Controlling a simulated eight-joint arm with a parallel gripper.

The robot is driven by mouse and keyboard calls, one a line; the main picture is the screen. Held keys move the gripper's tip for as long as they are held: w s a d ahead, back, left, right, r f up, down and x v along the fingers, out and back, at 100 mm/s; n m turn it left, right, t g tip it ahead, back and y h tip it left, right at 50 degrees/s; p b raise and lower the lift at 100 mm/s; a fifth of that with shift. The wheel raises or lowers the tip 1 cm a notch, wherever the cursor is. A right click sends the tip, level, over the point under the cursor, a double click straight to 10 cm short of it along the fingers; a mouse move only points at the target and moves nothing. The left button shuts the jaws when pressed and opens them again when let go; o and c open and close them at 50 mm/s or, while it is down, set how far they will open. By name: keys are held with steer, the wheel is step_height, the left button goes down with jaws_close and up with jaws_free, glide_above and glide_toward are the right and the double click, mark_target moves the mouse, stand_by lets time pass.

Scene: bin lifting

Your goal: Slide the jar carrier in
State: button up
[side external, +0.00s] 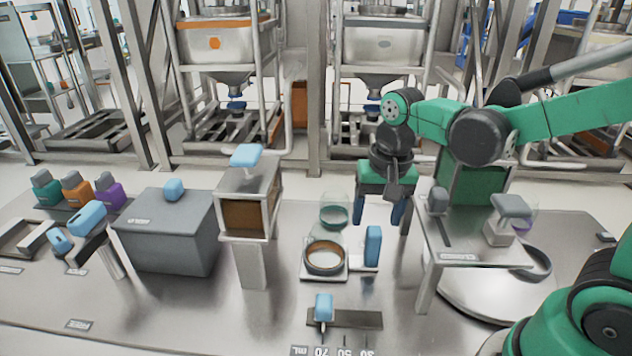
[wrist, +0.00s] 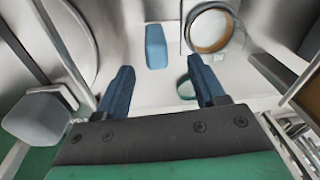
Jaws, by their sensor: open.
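What looks like the jar carrier is a pale square plate (side external: 309,273) with a round brown-lined ring (side external: 325,257) and an upright light blue handle (side external: 373,247) on its right. A clear jar with a green band (side external: 334,214) stands just behind the ring. My gripper (side external: 377,218) is open and empty, its blue fingers pointing down above and slightly behind the handle. In the wrist view, the handle (wrist: 156,46) shows beyond the fingertips (wrist: 160,78), apart from them. The ring (wrist: 212,28) is at upper right, and the right finger partly hides a green-rimmed round thing.
A small table (side external: 470,247) with grey-handled items stands close on the right. A post-mounted box (side external: 243,185) with a blue top handle stands left. In front is a dark slider strip (side external: 350,318) with a blue knob (side external: 323,306). A grey box (side external: 165,235) is farther left.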

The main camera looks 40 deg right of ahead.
mark_target(375, 230)
steer(key=shift+w+d+f+m+g, duration=0.1)
steer(key=shift+f+m+g, duration=0.4)
steer(key=shift+m, duration=0.1)
steer(key=shift+f, duration=2.8)
jaws_close()
